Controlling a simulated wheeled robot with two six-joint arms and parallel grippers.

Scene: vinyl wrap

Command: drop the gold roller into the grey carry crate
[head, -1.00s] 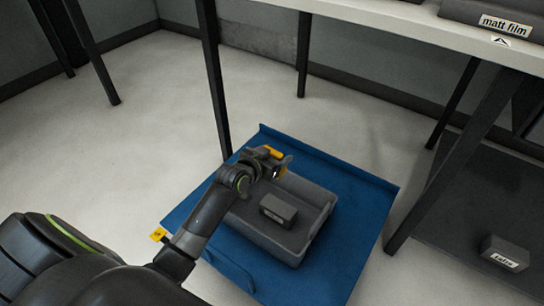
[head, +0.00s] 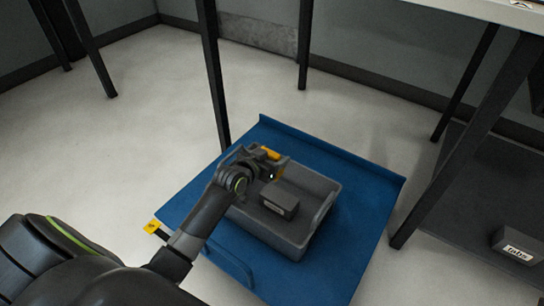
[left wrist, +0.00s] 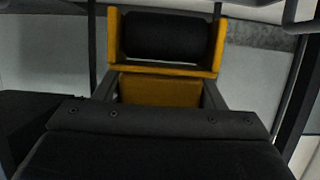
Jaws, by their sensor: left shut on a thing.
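The gold roller (left wrist: 159,91) has a gold body and a black cylinder in a gold frame. My left gripper (head: 270,170) is shut on its gold body, with a dark finger on each side in the left wrist view (left wrist: 159,100). In the head view only small gold parts of the roller (head: 271,153) show; the rest is hidden by my gripper. The gripper is over the far left part of the grey carry crate (head: 262,231). The crate is open at the top, and its far left corner is hidden by my arm. My right gripper is out of view.
A dark box (head: 279,206) with a pale label lies inside the crate. The crate stands on a blue platform (head: 365,180) with a raised far edge. Dark table legs (head: 213,80) stand behind and to the right. A box labelled "tabs" (head: 517,245) is at the far right.

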